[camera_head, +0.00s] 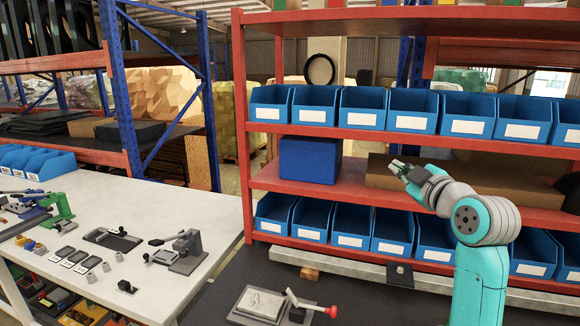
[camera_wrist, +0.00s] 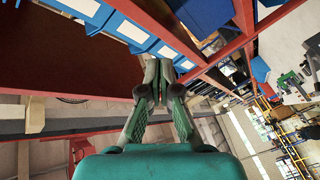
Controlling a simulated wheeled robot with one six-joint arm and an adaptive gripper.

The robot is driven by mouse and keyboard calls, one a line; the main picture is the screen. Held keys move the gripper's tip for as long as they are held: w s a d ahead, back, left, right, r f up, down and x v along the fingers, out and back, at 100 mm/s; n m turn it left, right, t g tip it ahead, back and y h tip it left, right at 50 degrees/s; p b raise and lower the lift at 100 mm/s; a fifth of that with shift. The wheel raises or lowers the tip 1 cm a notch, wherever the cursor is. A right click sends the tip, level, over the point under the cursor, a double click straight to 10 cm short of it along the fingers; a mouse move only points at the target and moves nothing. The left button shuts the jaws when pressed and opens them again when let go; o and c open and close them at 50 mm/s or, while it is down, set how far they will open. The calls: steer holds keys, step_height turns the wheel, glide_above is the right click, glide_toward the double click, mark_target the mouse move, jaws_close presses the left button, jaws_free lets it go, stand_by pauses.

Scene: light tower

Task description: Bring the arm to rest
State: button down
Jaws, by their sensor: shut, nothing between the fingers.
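My gripper (camera_head: 404,169) is at the end of my teal and grey arm, raised in front of the red shelf rack at the right. It points up and left, at about the height of the middle shelf. In the wrist view my gripper (camera_wrist: 158,70) shows its two fingers close together at the tips, with nothing between them. It appears apart from the shelf and the bins.
A red rack (camera_head: 355,193) holds blue bins (camera_head: 362,108) on two levels, with a blue box (camera_head: 310,160) and cardboard between. A dark surface (camera_head: 225,285) bears a grey fixture (camera_head: 262,304) with a red-knobbed lever. A white table (camera_head: 150,195) with tools stands at left.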

steer(key=s+a+f+m+h, duration=0.1)
steer(key=s+f+m+h, duration=0.15)
steer(key=s+f, duration=0.9)
steer(key=s+a+f+m+h, duration=0.1)
steer(key=s+f+m, duration=0.25)
steer(key=f, duration=1.75)
steer(key=s+a+f+m+g, duration=0.1)
steer(key=s+f+m, duration=0.1)
steer(key=s+f, duration=0.4)
steer(key=s+a+f+m, duration=0.15)
steer(key=s+f, duration=0.25)
steer(key=s, duration=0.5)
steer(key=s+a+r+m+g, duration=0.1)
steer(key=s+r+m, duration=0.1)
steer(key=s, duration=2.7)
steer(key=shift+s+a+m+g, duration=0.2)
steer(key=shift+s+m+g, duration=0.1)
steer(key=shift+s+m, duration=0.1)
